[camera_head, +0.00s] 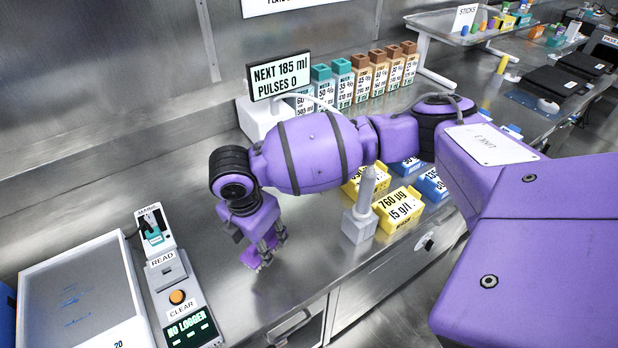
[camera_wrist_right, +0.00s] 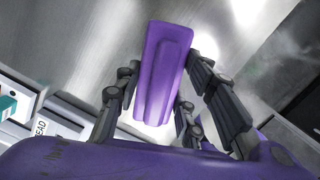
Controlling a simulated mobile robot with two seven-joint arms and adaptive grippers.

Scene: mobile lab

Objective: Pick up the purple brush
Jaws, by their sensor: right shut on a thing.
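In the head view my right gripper (camera_head: 267,248) points down over the bare steel bench, right of the reader box. Only a small purple part of the brush (camera_head: 249,257) shows there, beside the fingers. I cannot tell whether the brush touches the bench. My left gripper is not in view.
A reader box (camera_head: 178,298) and a pale tray (camera_head: 75,300) stand at the left. A grey block with a pale upright tip (camera_head: 360,226) and yellow boxes (camera_head: 398,210) stand to the right. A display (camera_head: 279,76) and labelled bottles are behind. The bench's front edge is close.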

